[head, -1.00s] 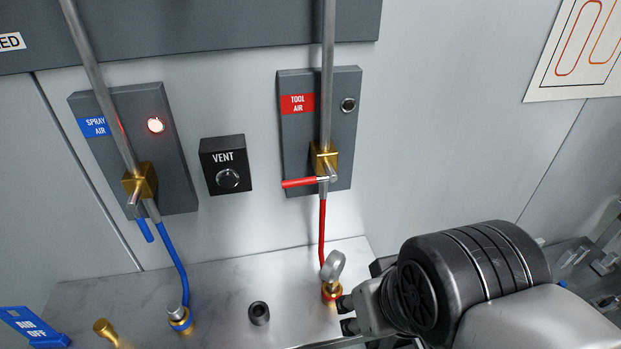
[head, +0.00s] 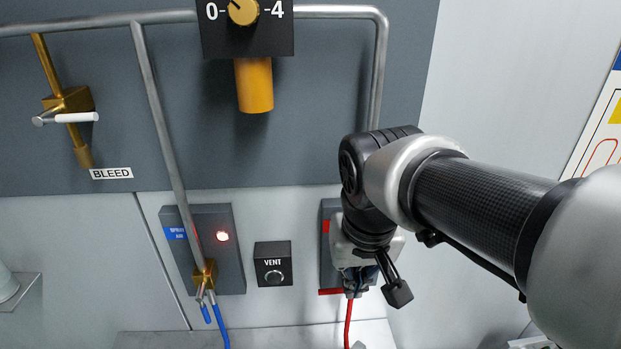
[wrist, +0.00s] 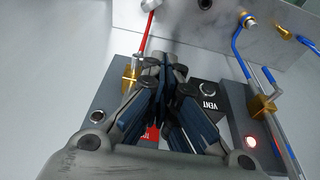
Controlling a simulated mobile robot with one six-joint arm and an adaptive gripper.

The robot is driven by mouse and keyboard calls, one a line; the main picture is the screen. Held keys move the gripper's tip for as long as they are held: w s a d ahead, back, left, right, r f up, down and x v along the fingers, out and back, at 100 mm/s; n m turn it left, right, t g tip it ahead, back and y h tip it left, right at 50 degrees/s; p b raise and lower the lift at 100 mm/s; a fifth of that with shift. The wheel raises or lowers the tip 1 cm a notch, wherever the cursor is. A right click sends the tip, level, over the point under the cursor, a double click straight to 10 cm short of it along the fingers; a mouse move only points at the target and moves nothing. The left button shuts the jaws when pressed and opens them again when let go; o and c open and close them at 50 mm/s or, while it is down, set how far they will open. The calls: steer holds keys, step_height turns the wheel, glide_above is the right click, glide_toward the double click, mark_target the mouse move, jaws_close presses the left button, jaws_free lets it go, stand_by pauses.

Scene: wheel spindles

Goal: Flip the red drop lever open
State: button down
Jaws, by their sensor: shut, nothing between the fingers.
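The red drop lever (head: 330,291) shows in the head view as a short red bar. It lies level and points left from the tool air valve, which my gripper hides there. In the wrist view the brass valve body (wrist: 130,78) shows left of my fingers, and the lever is hidden behind them. My gripper (head: 356,286) is in front of the tool air panel (head: 327,265), just right of the lever's visible part. Its fingers are shut and empty in the wrist view (wrist: 165,65). I cannot tell whether they touch the lever.
The vent box (head: 273,263) is left of the lever. Left of it is the spray air panel (head: 226,260) with a lit red lamp and brass valve. A red hose (head: 348,322) drops below the tool air valve. A steel shelf (head: 270,339) lies below.

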steer(key=w+a+r+p, duration=0.2)
steer(key=w+r+p, duration=0.2)
steer(key=r+p, duration=0.1)
steer(key=shift+w+a+r+g, duration=0.15)
steer(key=shift+w+a+g, duration=0.15)
steer(key=w+f, duration=0.1)
steer(key=f, duration=0.8)
steer(key=w+f, duration=0.1)
steer(key=f, duration=0.3)
steer(key=shift+w+d+f+p, duration=0.2)
steer(key=shift+w+f+p, duration=0.15)
steer(key=shift+f, duration=0.05)
